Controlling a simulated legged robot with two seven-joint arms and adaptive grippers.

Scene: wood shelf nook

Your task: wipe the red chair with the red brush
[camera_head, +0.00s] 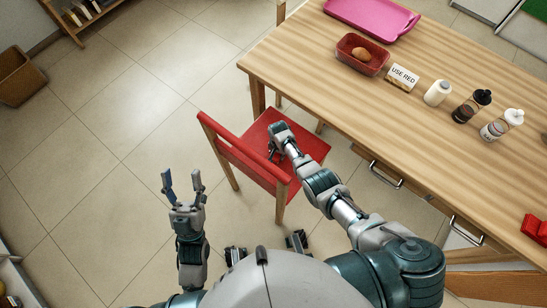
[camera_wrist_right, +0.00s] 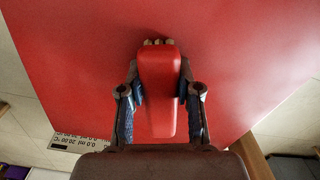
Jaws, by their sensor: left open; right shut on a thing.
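The red chair (camera_head: 315,147) stands beside the wooden table, its backrest (camera_head: 240,158) toward the left; its red seat fills much of the right wrist view (camera_wrist_right: 240,60). My right gripper (camera_head: 273,154) is over the seat. In the right wrist view my right gripper (camera_wrist_right: 160,92) is shut on the red brush (camera_wrist_right: 160,75), with its pale bristle tips at the seat surface; I cannot tell whether they touch. The brush is hidden in the head view. My left gripper (camera_head: 183,184) is open and empty above the floor, left of the chair.
The wooden table (camera_head: 440,140) holds a pink tray (camera_head: 370,15), a red dish (camera_head: 350,62) with a brown item, a "USE RED" sign (camera_head: 403,77), several bottles (camera_head: 437,93) and a red object (camera_head: 534,229). Tiled floor (camera_head: 110,130) is clear at left.

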